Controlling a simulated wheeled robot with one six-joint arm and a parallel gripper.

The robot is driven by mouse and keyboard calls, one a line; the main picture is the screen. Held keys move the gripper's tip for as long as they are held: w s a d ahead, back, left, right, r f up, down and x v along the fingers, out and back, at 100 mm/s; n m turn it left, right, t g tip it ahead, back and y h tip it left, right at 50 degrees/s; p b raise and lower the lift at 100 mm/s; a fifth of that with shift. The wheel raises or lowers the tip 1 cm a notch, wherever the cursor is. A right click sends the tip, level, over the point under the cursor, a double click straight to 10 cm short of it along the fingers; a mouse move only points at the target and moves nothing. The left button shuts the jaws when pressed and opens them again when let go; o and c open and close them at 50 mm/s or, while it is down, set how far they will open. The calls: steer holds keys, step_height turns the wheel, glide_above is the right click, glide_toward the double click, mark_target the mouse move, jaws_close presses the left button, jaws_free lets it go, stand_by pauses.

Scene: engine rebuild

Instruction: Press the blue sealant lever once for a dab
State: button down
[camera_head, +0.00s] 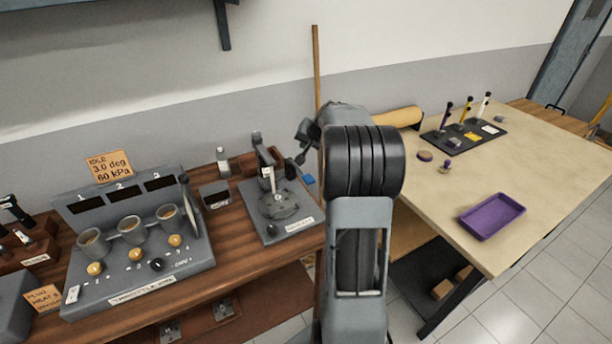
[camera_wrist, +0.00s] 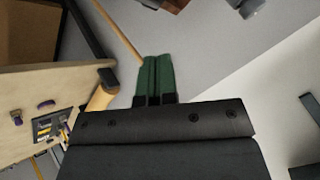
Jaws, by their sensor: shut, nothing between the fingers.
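A small blue piece (camera_head: 309,180), which looks like the sealant lever's pad, shows in the head view at the right side of a grey bench device (camera_head: 248,208). The device has an upright post and a round plate, and its label is too small to read. My arm stands just right of the blue piece. My gripper (camera_wrist: 156,60) shows in the wrist view as two green fingers side by side, shut with nothing between them. In the head view its fingers cannot be made out near my arm. The blue piece is not seen in the wrist view.
A throttle panel (camera_head: 140,275) with three cups stands left on the wooden bench. A small bottle (camera_head: 223,160) stands behind. A pale table (camera_head: 540,155) at right holds a purple tray (camera_head: 492,216) and a black tool mat (camera_head: 462,140). A wooden pole (camera_head: 316,70) leans on the wall.

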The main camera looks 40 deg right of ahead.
steer(key=b, duration=0.5)
glide_toward(299, 170)
steer(key=w, duration=0.2)
steer(key=shift+w+d+f+b, duration=0.1)
steer(key=shift+f+b, duration=0.15)
steer(key=shift+f, duration=0.3)
steer(key=shift+w+d+f+b, duration=0.1)
steer(key=shift+d+f+b, duration=0.1)
steer(key=shift+f, duration=0.35)
steer(key=shift+f, duration=0.1)
stand_by(0.7)
steer(key=shift+f+b, duration=0.3)
steer(key=shift+b, duration=0.3)
steer(key=shift+s+a+f+b, duration=0.1)
steer(key=shift+s+f+b, duration=0.05)
steer(key=shift+f+b, duration=1.35)
stand_by(1.7)
steer(key=shift+r, duration=0.2)
steer(key=shift+r+p, duration=1.2)
steer(key=shift+r, duration=0.55)
steer(key=shift+r, duration=0.1)
